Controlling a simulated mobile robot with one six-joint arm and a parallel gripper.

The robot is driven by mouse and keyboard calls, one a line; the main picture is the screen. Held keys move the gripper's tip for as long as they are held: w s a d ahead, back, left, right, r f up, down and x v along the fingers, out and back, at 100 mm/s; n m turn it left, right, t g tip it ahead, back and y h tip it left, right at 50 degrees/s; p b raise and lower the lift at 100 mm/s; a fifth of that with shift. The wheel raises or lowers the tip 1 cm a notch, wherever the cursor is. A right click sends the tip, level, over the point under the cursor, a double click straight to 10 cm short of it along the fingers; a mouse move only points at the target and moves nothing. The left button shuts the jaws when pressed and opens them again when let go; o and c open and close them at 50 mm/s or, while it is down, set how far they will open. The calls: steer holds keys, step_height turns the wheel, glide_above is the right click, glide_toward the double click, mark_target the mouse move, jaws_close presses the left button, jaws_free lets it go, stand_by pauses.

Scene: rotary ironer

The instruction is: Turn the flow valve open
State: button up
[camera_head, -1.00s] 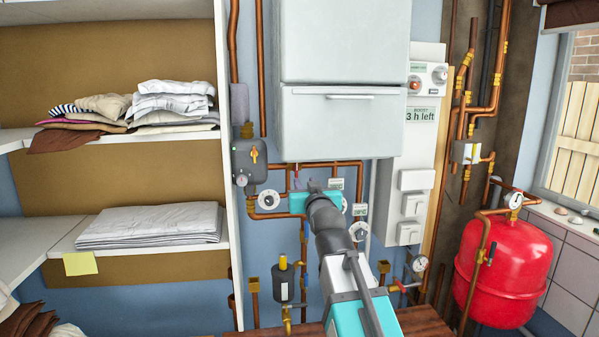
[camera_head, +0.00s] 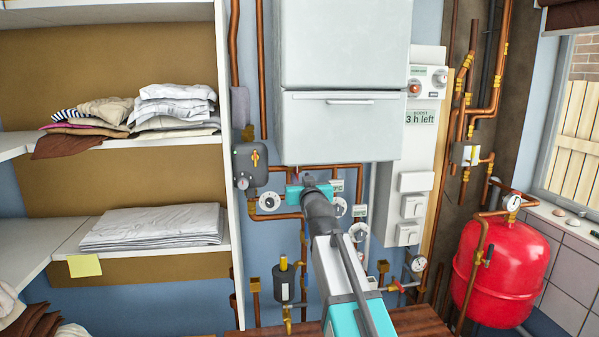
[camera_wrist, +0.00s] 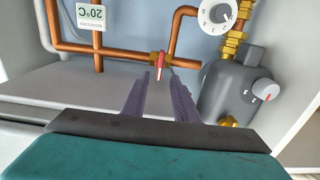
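The flow valve (camera_wrist: 160,62) appears to be the small valve with a red handle on a copper pipe, seen in the wrist view. Its handle points down the picture toward my gripper. My gripper (camera_wrist: 158,80) is open, with its two dark fingers spread and nothing between them that I can make out. The valve shows just past the fingertips, roughly between them; I cannot tell whether they touch. In the head view my teal gripper (camera_head: 300,188) is under the white boiler (camera_head: 340,120), and the arm and gripper mostly hide the valve.
A grey box with a knob (camera_wrist: 240,92) sits close beside the fingers in the wrist view. A white dial (camera_wrist: 217,14) and a 20°C tag (camera_wrist: 90,15) are near the pipes. Shelves with folded cloth (camera_head: 150,227) stand left, a red tank (camera_head: 500,262) right.

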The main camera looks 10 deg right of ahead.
mark_target(297, 172)
steer(key=shift+w+p, duration=1.1)
steer(key=shift+w, duration=1.8)
jaws_close()
